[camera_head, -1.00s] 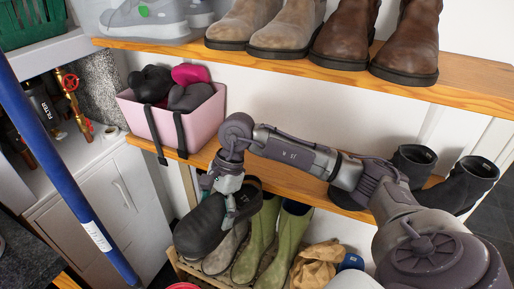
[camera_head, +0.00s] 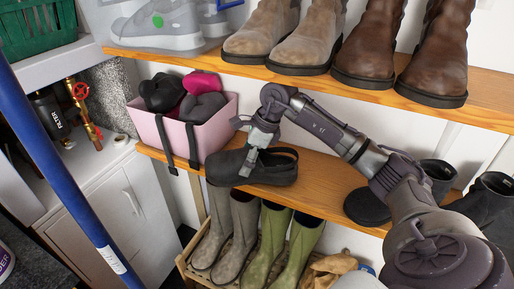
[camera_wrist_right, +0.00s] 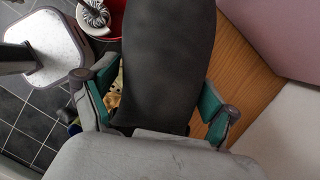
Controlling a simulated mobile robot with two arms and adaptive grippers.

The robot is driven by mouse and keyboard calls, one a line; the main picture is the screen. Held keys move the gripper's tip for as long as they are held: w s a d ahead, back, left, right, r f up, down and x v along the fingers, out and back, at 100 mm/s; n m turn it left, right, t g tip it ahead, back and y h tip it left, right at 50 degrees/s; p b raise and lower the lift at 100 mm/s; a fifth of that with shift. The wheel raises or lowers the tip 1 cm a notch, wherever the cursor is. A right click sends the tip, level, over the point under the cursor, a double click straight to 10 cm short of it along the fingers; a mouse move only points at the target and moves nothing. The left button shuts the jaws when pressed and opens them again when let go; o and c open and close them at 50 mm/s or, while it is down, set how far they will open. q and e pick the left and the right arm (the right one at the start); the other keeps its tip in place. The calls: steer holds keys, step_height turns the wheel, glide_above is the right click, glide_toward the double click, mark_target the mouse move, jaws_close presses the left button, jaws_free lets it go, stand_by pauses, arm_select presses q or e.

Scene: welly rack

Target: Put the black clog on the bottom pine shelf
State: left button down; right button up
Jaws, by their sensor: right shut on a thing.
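The black clog (camera_head: 226,168) is held in my right gripper (camera_head: 250,163), which is shut on it near its middle. In the head view the clog lies sideways, toe to the left, across the front edge of the lower pine shelf (camera_head: 322,180). I cannot tell whether its sole touches the board. In the right wrist view the clog (camera_wrist_right: 168,55) is between the two fingers of the gripper (camera_wrist_right: 156,100), with the shelf's wood (camera_wrist_right: 245,62) to the right and floor to the left. My left gripper is not in view.
Green wellies (camera_head: 268,243) stand below. The upper shelf (camera_head: 290,78) holds boots. Bare board lies right of the clog.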

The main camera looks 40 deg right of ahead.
steer(key=shift+w+d+r, duration=0.1)
steer(key=shift+w+d, duration=0.2)
steer(key=shift+d, duration=0.3)
steer(key=shift+w+d, duration=0.3)
steer(key=shift+d, duration=0.25)
steer(key=d, duration=0.1)
steer(key=w+d+p, duration=0.1)
steer(key=d, duration=0.1)
steer(key=shift+w+f, duration=0.25)
steer(key=shift+f, duration=0.6)
steer(key=o, duration=1)
steer(key=shift+f, duration=0.1)
steer(key=shift+a, duration=0.1)
